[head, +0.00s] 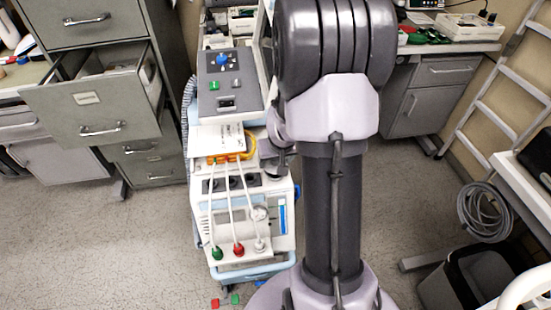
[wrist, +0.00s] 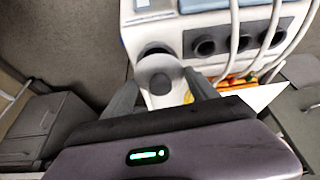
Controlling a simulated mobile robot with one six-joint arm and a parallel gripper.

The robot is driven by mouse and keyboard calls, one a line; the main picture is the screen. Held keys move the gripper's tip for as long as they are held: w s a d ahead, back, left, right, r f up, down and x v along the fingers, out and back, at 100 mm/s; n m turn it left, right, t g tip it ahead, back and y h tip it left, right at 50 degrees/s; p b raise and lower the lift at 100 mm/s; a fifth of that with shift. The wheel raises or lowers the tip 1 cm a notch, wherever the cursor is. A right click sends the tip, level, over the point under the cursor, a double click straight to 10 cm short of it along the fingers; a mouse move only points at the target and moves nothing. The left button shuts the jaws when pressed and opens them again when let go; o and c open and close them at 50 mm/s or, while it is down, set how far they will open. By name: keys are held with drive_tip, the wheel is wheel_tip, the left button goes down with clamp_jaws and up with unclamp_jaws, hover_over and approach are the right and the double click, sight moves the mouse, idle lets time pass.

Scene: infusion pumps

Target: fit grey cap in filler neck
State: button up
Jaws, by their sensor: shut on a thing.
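The grey cap (wrist: 156,72) is between the two fingers of my gripper (wrist: 160,88) in the wrist view, and the gripper is shut on it. The filler neck (wrist: 153,49) is a dark round opening in the white machine front, just beyond the cap. The cap covers the near part of the opening. I cannot tell whether the cap touches or enters it. In the head view my gripper (head: 279,160) shows only partly beside the machine (head: 270,222), with my arm in front. The cap and filler neck are not clear there.
Several dark round sockets (wrist: 205,45) sit right of the neck. White hoses (wrist: 272,25) hang close by, ending in green (head: 217,253) and red (head: 238,250) plugs. A paper sheet (head: 217,137) lies on the machine. An open drawer (head: 95,98) juts out at left.

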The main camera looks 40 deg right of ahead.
drive_tip(key=shift+f, duration=1.2)
drive_tip(key=o, duration=1.9)
drive_tip(key=shift+c, duration=0.2)
drive_tip(key=p+v, duration=1)
drive_tip(key=v, duration=0.7)
drive_tip(key=a+r+t+y, duration=0.1)
drive_tip(key=a+r+y, duration=0.1)
drive_tip(key=a+r, duration=1.25)
drive_tip(key=s+a+r+n+y, duration=0.1)
drive_tip(key=s+a+r+y, duration=0.1)
drive_tip(key=s+a, duration=0.8)
drive_tip(key=shift+s+a+r+t, duration=0.15)
drive_tip(key=shift+a+r+t, duration=0.15)
drive_tip(key=shift+a+r, duration=0.65)
